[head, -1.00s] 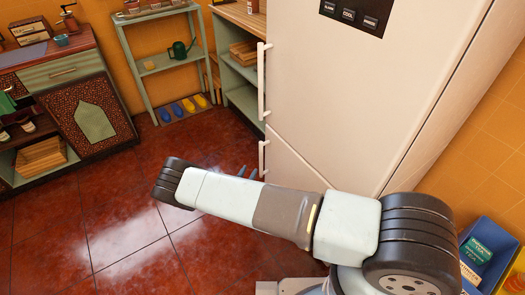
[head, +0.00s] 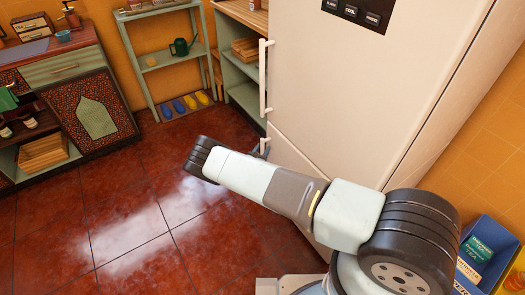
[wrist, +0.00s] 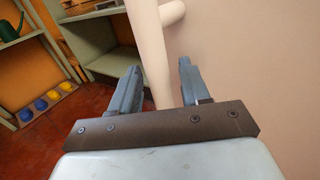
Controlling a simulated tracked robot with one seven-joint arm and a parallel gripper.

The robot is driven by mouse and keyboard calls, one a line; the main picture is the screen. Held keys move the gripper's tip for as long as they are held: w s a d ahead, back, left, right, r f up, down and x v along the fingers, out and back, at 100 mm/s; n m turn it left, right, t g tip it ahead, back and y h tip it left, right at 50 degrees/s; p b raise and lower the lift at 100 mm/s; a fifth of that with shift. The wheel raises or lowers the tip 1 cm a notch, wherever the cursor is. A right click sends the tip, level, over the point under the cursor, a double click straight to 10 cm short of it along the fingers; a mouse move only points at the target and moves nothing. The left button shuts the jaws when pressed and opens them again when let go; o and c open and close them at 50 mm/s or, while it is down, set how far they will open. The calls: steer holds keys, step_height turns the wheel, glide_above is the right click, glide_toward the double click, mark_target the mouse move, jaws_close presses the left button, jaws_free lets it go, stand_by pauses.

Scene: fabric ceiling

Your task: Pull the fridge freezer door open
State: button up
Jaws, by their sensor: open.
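The tall off-white fridge freezer (head: 350,90) fills the upper right of the head view. Its lower door (head: 288,155) is mostly hidden by my arm. The top of the lower door's white bar handle (head: 265,143) shows just above my arm. In the wrist view my gripper (wrist: 157,72) is open, its two grey fingers apart. A pale handle bar (wrist: 152,50) runs down between the fingers, with a round mount at its upper right. The fingers are not closed on it, and I cannot tell whether either touches it. In the head view my fingers are mostly hidden behind my arm.
The upper door's long handle (head: 263,78) is above. A green shelf unit (head: 243,85) stands close left of the fridge. A blue crate (head: 485,255) is at the lower right. The red tiled floor (head: 110,205) is clear to the left.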

steer(key=shift+c, duration=0.3)
jaws_close()
